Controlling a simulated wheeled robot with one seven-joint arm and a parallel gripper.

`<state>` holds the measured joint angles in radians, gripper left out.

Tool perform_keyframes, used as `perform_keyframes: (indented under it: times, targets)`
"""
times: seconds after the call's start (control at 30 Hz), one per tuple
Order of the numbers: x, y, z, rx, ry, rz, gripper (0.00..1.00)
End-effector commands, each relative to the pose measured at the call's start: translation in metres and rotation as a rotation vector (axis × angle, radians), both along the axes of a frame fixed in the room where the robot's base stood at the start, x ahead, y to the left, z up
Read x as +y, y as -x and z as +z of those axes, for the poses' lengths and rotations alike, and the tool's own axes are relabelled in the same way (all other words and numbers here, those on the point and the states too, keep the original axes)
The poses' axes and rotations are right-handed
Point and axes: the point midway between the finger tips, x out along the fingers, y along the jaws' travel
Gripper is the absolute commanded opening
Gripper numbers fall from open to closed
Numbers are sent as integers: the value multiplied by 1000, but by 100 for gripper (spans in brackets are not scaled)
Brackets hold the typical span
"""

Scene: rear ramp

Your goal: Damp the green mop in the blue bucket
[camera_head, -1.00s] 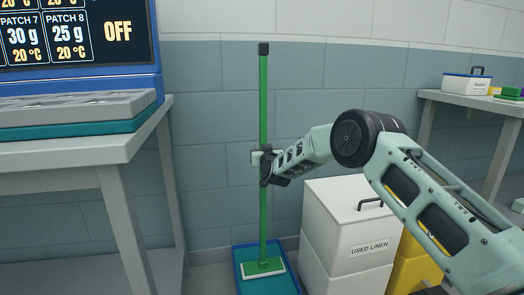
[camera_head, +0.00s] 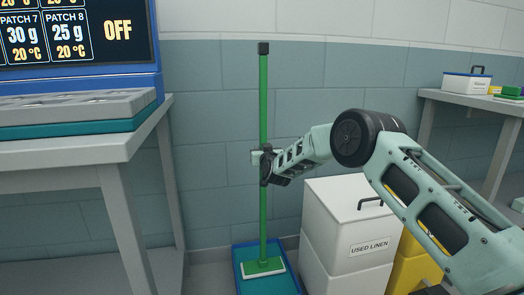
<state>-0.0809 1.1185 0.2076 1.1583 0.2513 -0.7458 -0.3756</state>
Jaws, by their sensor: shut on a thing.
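The green mop (camera_head: 263,110) stands upright against the tiled wall area, with a black cap at its top. Its flat green and white head (camera_head: 263,267) is at the blue tray (camera_head: 243,255) on the floor; I cannot tell whether it touches the tray's bottom. My gripper (camera_head: 264,165) is shut on the mop's handle, about midway up. No blue bucket shows in this view.
A white bin marked "USED LINEN" (camera_head: 345,235) stands right of the mop, with a yellow bin (camera_head: 412,268) beside it. A grey table (camera_head: 70,152) stands at left, below a screen (camera_head: 75,30). Another table (camera_head: 475,103) at right holds a white box (camera_head: 466,84).

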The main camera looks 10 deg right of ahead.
Motion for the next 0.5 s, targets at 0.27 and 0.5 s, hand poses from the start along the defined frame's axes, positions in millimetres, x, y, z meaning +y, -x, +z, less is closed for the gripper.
perform_keyframes:
  times: [0.27, 0.5]
  targets:
    - [0, -1, 4, -9, 0, -1, 0]
    - [0, -1, 2, -9, 0, -1, 0]
